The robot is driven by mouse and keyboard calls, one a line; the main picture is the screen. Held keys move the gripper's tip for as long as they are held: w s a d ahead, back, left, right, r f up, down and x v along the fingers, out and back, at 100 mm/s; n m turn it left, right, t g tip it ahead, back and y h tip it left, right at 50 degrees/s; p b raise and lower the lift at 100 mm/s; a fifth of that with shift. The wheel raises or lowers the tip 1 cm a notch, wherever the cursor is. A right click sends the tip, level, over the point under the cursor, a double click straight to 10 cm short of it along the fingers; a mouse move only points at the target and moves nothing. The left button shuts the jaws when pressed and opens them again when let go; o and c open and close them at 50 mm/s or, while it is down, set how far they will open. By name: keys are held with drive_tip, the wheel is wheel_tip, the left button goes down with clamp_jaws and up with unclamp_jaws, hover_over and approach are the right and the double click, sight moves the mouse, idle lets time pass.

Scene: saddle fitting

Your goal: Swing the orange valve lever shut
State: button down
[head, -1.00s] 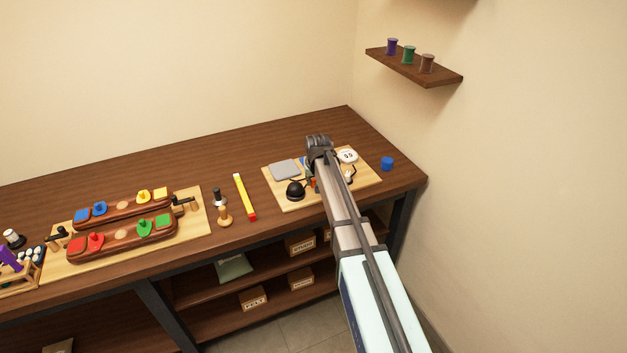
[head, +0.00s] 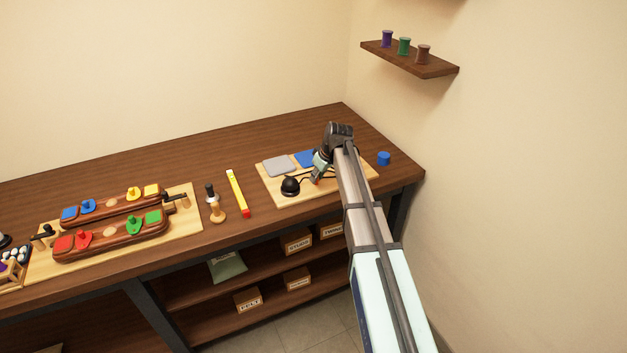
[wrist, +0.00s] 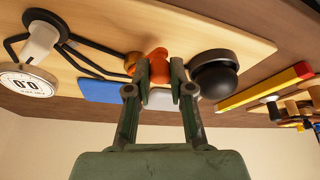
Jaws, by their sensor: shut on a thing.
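The orange valve lever (wrist: 158,56) is between my fingertips in the wrist view. My gripper (wrist: 160,70) is shut on it, with one finger on each side. An orange-gold round part (wrist: 131,62) shows just left of the lever. In the head view my gripper (head: 317,174) reaches down and left to the pale board (head: 268,191), beside the black dome (head: 290,186). Only a small orange bit shows there at the fingertips. The lever's far end and pivot are partly hidden, so I cannot tell its exact angle.
The black dome is close to the right finger in the wrist view. A white gauge reading 0.0 (wrist: 28,82) and black tubing lie left. A blue pad (head: 303,158) and a grey pad (head: 280,166) lie on the board. A yellow-red bar (head: 238,193) is left of it.

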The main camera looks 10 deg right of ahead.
drive_tip(key=d+n+b, duration=0.1)
drive_tip(key=n, duration=0.1)
drive_tip(key=d+n+g+y+b, duration=0.1)
drive_tip(key=n, duration=0.1)
drive_tip(key=shift+w+d+n, duration=0.1)
drive_tip(key=shift+w+n, duration=0.05)
drive_tip(key=shift+n, duration=0.25)
idle(0.4)
drive_tip(key=c, duration=1)
unclamp_jaws()
drive_tip(key=shift+c, duration=0.2)
drive_tip(key=v, duration=1.2)
drive_tip(key=shift+w+d, duration=0.15)
drive_tip(key=shift+w, duration=0.1)
